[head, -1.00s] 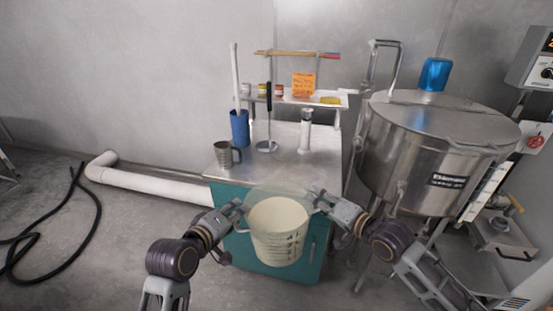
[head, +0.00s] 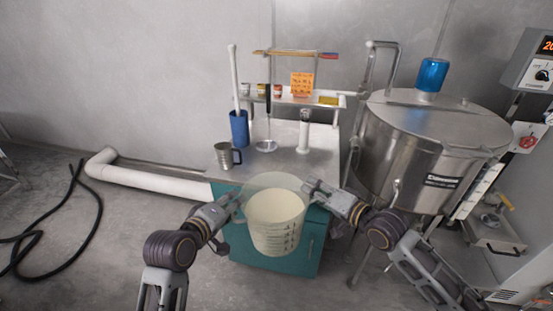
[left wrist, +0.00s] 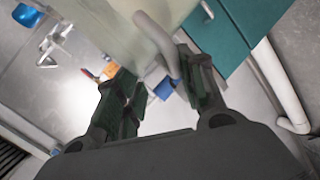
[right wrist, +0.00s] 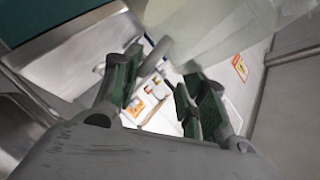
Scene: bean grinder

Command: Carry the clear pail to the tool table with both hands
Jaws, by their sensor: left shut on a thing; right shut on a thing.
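The clear pail (head: 275,222), with dark markings and pale contents, is in front of the tool table (head: 312,166) in the head view. It overlaps the table's teal cabinet front and looks held off the floor. My left gripper (head: 238,204) is shut on the pail's left side handle. My right gripper (head: 308,188) is shut on its right side handle. The pail's wall fills the upper part of the left wrist view (left wrist: 120,35) and the right wrist view (right wrist: 220,25). A grey handle (left wrist: 158,35) runs to the fingers in the left wrist view.
A metal mug (head: 224,155), a blue holder (head: 239,128), a ladle (head: 267,143) and a white-and-steel cylinder (head: 304,132) stand on the table. Its front middle top is clear. A large steel vessel (head: 425,150) is close on the right. A black hose (head: 85,235) lies on the left floor.

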